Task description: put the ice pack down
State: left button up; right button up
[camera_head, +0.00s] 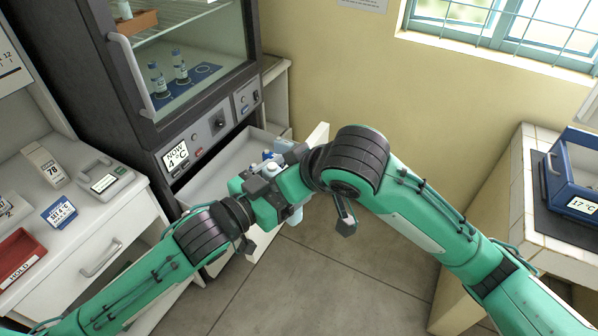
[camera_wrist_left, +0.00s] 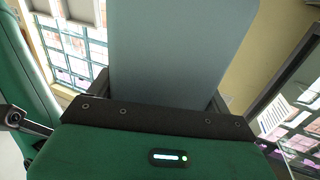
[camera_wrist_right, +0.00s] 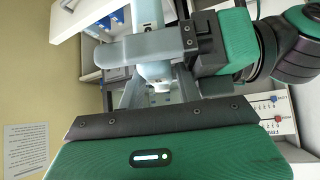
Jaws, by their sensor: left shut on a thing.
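The ice pack (camera_wrist_left: 180,50) is a pale blue-grey slab that fills the middle of the left wrist view. My left gripper (camera_wrist_right: 190,40) is shut on it; the pack (camera_wrist_right: 150,48) also shows in the right wrist view, reaching across in front of my right gripper. My right gripper (camera_wrist_right: 157,92) has its fingers apart, with a pale cylinder-like thing (camera_wrist_right: 152,72) seen between them; I cannot tell whether they touch it. In the head view both hands are close together beside the open drawer (camera_head: 217,172), and a pale part of the pack (camera_head: 294,216) shows below them.
A white counter (camera_head: 85,200) with a red tray (camera_head: 20,258) is on the left. A tiled bench (camera_head: 540,215) with a blue box (camera_head: 580,175) is on the right. The floor (camera_head: 330,285) is clear.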

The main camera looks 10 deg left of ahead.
jog(key=shift+x, duration=1)
jog(key=c, duration=0.6)
pick_arm(q)
jog(key=o, duration=1.1)
pick_arm(e)
grip_shut()
